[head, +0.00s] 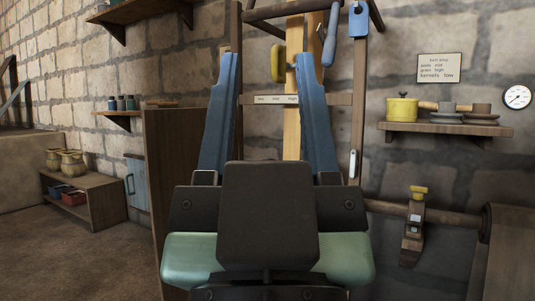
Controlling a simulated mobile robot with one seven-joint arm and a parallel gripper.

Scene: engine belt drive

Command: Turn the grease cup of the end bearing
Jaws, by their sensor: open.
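The end bearing (413,230) is a brown block around a horizontal shaft (450,216) at the lower right of the head view. A small yellow grease cup (418,191) sits upright on top of it. My gripper (266,62) is in the middle of the view, its two blue fingers pointing up and spread wide apart. It is open, with nothing seen held between the fingers. The grease cup is to the right of and lower in the picture than the fingertips, well apart from them. My gripper's body hides the shaft's left part.
A wooden shelf (445,129) with a yellow pot (402,109) and cups is above the bearing. A wooden frame with a yellow piece (278,63) and a blue-handled lever (329,38) stands behind my fingers. A brown casing (509,255) flanks the shaft's right end.

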